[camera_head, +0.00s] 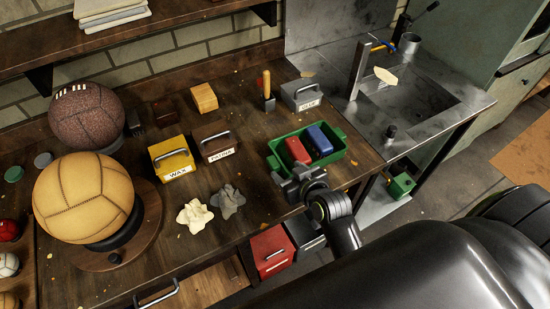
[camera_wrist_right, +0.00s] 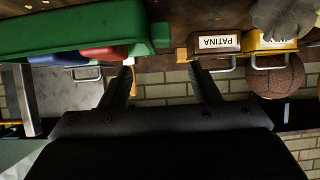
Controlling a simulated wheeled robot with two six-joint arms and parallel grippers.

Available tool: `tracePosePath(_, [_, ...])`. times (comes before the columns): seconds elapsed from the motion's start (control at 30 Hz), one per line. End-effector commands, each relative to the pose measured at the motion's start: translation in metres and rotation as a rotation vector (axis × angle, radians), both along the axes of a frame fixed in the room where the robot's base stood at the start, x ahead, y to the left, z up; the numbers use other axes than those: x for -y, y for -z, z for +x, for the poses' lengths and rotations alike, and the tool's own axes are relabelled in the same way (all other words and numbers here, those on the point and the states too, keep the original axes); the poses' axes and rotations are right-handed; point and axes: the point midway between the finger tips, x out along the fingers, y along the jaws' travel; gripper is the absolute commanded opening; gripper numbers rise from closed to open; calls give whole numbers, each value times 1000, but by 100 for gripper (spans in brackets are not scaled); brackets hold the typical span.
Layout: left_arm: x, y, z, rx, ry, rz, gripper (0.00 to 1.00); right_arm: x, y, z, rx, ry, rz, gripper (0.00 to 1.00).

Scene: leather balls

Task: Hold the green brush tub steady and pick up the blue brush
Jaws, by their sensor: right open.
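The green brush tub (camera_head: 331,160) stands near the right end of the wooden bench, with a red brush (camera_head: 297,150) and a blue brush (camera_head: 320,139) side by side in it. My right gripper (camera_head: 298,183) is at the tub's near-left side, close to its rim; I cannot tell whether it touches. In the right wrist view, its fingers (camera_wrist_right: 164,68) are spread with nothing between them. That view, upside down, shows the tub's green wall (camera_wrist_right: 75,30) at upper left, with parts of the red brush (camera_wrist_right: 102,53) and blue brush (camera_wrist_right: 66,58). My left gripper is out of view.
A grey box (camera_head: 300,95) and an upright wooden-handled tool (camera_head: 267,90) stand behind the tub. The patina box (camera_head: 213,142), wax box (camera_head: 171,157) and crumpled cloths (camera_head: 228,201) lie to its left. A metal sink (camera_head: 415,100) adjoins the right; balls fill the left end.

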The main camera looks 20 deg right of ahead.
Motion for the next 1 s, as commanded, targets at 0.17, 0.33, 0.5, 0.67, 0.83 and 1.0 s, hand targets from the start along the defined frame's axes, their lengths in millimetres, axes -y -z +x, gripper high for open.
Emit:
tracePosePath(0.17, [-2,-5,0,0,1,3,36,-2,13,25,-1,-1,0,56])
tracePosePath(0.33, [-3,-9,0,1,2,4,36,-4,25,47,-1,0,-1,56])
tracePosePath(0.5, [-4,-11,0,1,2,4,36,-5,35,66,-1,0,-1,56])
tracePosePath(0.67, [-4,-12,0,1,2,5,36,-6,42,78,-1,0,1,56])
tracePosePath(0.83, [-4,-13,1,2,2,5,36,-6,45,83,0,1,0,56])
tracePosePath(1.0, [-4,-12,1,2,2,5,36,-6,46,84,0,1,0,56])
